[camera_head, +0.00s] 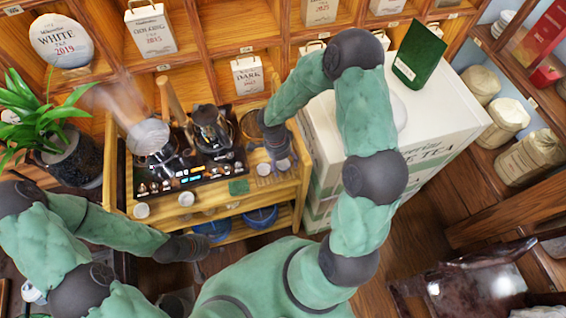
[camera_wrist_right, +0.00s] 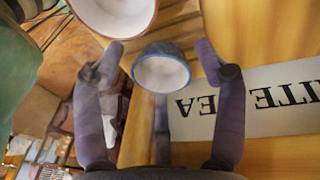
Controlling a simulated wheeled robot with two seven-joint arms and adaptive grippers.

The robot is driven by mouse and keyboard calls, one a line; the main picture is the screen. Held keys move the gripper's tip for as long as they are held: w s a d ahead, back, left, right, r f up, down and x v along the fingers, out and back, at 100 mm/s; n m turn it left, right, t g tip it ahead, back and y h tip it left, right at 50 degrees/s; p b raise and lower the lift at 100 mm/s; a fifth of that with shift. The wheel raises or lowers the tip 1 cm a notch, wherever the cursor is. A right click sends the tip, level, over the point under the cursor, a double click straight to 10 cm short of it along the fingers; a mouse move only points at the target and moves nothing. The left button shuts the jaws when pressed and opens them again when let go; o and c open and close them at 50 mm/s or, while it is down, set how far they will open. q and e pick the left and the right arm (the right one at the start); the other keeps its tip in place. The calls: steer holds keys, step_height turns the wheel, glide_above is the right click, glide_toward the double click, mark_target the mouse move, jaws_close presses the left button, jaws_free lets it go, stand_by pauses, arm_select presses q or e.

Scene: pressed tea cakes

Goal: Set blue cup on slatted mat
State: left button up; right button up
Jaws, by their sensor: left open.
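The blue cup (camera_wrist_right: 162,72), white inside with a blue rim, shows in the right wrist view between the fingers of my right gripper (camera_wrist_right: 160,52). These fingers are spread wider than the cup, with a gap on each side. In the head view my right gripper (camera_head: 277,150) is over the right end of the wooden tea cart, just behind two small white cups (camera_head: 273,167); which one is the blue cup I cannot tell. My left gripper (camera_head: 198,248) is open and empty in front of the cart. I cannot make out the slatted mat with certainty.
A larger red-rimmed cup (camera_wrist_right: 118,12) is close to the left finger in the wrist view. White cartons (camera_head: 440,125) stand right.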

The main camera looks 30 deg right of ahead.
steer(key=shift+r+p, duration=0.35)
step_height(320, 180, up, 12)
steer(key=w+a+p, duration=0.1)
steer(key=shift+w+f+p, duration=0.25)
steer(key=shift+w+p, duration=0.05)
steer(key=shift+w, duration=0.1)
